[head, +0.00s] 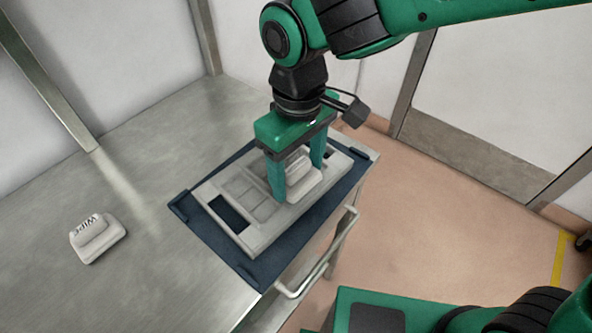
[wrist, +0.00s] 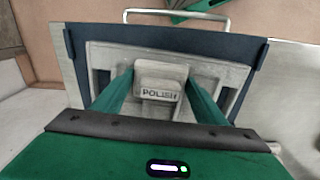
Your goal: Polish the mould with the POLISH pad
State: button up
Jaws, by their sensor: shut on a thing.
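The POLISH pad (wrist: 160,83) is a pale grey block with its label facing the wrist camera. My gripper (head: 296,178) is shut on it, with one green finger on each side. The pad also shows in the head view (head: 303,181), partly hidden by the fingers. The mould (head: 247,238) is a light grey plate with square recesses and dark blue openings. The pad is over the right part of the mould in the head view; I cannot tell whether it touches the surface. The mould also shows in the wrist view (wrist: 101,57).
The mould lies on a dark blue mat (head: 262,272) with raised corners, at the edge of the metal table (head: 145,168). The WIPE pad (head: 98,241) lies on the table at left, with bare table around it. A metal handle (head: 334,254) sticks out from the table's side.

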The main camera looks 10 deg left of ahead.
jog(key=shift+w+d, duration=0.65)
jog(key=shift+w, duration=0.35)
jog(key=shift+w+d, duration=0.65)
jog(key=shift+w, duration=0.3)
notch_tip(320, 180, up, 8)
dwell(0.5)
